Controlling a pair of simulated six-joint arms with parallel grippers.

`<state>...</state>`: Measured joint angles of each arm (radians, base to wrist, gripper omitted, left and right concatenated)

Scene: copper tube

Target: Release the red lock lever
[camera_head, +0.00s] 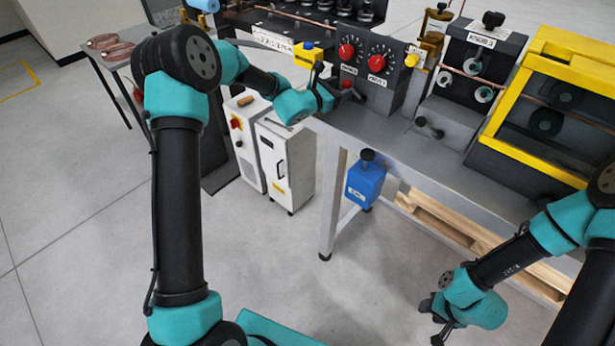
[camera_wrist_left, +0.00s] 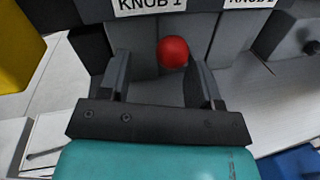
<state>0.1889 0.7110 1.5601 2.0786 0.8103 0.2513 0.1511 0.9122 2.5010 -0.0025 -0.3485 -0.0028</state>
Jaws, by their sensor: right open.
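The red lock lever shows as a round red ball end (camera_wrist_left: 173,52) in the left wrist view, below the KNOB 1 label. In the head view it is a small red spot (camera_head: 346,83) under the knob panel. My left gripper (camera_head: 336,90) is open at the panel's lower left. In the left wrist view its two fingers (camera_wrist_left: 162,75) stand apart, with the ball between them in the picture, nearer the right finger. I cannot tell whether they touch it. My right gripper (camera_head: 436,309) is open and empty over the floor at the lower right.
Two red knobs (camera_head: 376,63) sit on the grey panel above the lever. A yellow block (camera_head: 308,55) stands left of it. A yellow-framed guard (camera_head: 550,105) is at the right. A blue box (camera_head: 365,184) hangs below the bench (camera_head: 440,165). The bench front is clear.

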